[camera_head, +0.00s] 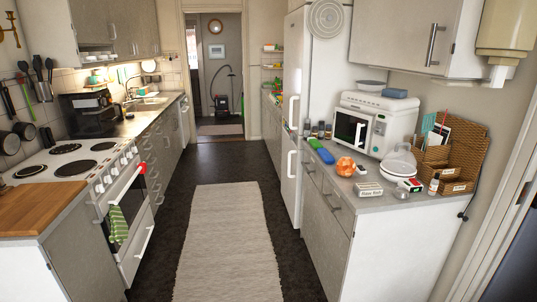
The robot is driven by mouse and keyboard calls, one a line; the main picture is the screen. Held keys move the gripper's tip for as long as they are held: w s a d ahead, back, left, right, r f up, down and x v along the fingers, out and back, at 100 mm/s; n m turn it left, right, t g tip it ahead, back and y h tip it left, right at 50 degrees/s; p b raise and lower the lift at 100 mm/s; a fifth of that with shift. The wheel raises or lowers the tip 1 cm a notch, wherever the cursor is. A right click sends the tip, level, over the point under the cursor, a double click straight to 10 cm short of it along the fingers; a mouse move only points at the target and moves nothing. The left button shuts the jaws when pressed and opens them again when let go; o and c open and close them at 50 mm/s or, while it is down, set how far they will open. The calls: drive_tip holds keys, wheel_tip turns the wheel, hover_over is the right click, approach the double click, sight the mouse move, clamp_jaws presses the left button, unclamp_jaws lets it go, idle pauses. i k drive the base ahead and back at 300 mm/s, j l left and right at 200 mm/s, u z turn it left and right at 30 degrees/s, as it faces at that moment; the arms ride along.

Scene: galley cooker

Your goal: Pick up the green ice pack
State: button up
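A small flat green item (314,143), which looks like the green ice pack, lies on the right-hand counter (372,203), near its far end by the fridge. A flat blue item (326,156) lies right beside it on the near side; I cannot tell whether they touch. My gripper is not in view.
A white microwave (404,122), an orange round object (345,166), a small box (368,190), a white-lidded item (398,165) and a wicker basket (455,155) crowd the counter. A pale rug (229,245) covers the open aisle. The cooker (70,162) stands left.

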sight(314, 143)
drive_tip(key=i+z, duration=0.1)
drive_tip(key=i, duration=0.8)
drive_tip(key=i+j+z, duration=0.1)
drive_tip(key=i, duration=0.75)
drive_tip(key=i+j+z, duration=0.1)
drive_tip(key=i+j, duration=0.25)
drive_tip(key=i, duration=0.15)
drive_tip(key=i+j, duration=0.15)
drive_tip(key=j, duration=0.15)
drive_tip(key=i+j+z, duration=0.1)
drive_tip(key=j, duration=0.2)
